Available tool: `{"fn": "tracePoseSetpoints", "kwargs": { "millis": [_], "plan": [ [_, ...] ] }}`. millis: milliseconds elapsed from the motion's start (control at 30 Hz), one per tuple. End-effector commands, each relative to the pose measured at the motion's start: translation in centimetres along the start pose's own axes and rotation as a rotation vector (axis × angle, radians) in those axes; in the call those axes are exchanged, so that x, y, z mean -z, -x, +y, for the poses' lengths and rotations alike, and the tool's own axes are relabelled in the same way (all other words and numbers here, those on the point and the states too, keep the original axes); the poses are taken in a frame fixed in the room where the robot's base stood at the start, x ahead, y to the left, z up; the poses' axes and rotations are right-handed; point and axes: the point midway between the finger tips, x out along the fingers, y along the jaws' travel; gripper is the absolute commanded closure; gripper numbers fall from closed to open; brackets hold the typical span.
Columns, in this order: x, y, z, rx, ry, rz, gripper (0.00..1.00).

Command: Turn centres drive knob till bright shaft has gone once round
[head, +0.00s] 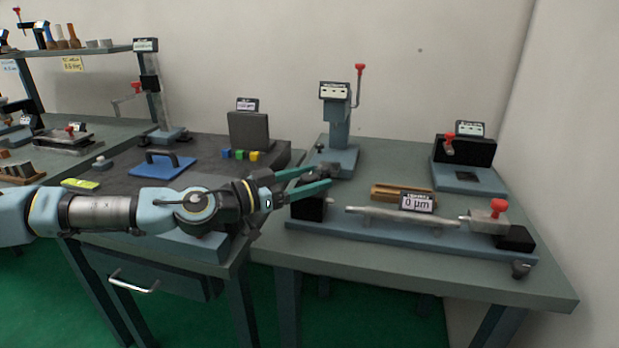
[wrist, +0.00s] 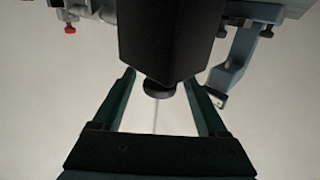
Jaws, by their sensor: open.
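The bench centres stand on a long blue base (head: 400,236) on the right table. The bright shaft (head: 395,215) lies level between a black headstock block (head: 312,208) and a tailstock (head: 487,220) with a red knob. In the wrist view the black block (wrist: 158,40) ends in a small dark round drive knob (wrist: 158,89). My gripper (head: 320,177) is open and empty, reaching in from the left near the headstock. In the wrist view its fingers (wrist: 159,80) are either side of the knob, with gaps; contact does not show. The knob is not clear in the head view.
A display (head: 417,202) behind the shaft reads 0 µm. A blue-grey gauge stand (head: 341,135) with a red-tipped lever rises behind my gripper. Another black gauge (head: 465,150) stands at back right.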

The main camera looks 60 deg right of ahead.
Motion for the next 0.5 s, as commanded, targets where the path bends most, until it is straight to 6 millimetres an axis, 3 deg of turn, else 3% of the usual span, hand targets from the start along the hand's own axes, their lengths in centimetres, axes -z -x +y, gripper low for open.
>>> {"fn": "tracePoseSetpoints", "kwargs": {
  "millis": [67,500],
  "plan": [
    [-0.01,0.02,0.00,0.000,0.000,0.000,0.31],
    [0.00,0.04,0.01,0.000,0.000,0.000,0.81]
  ]
}}
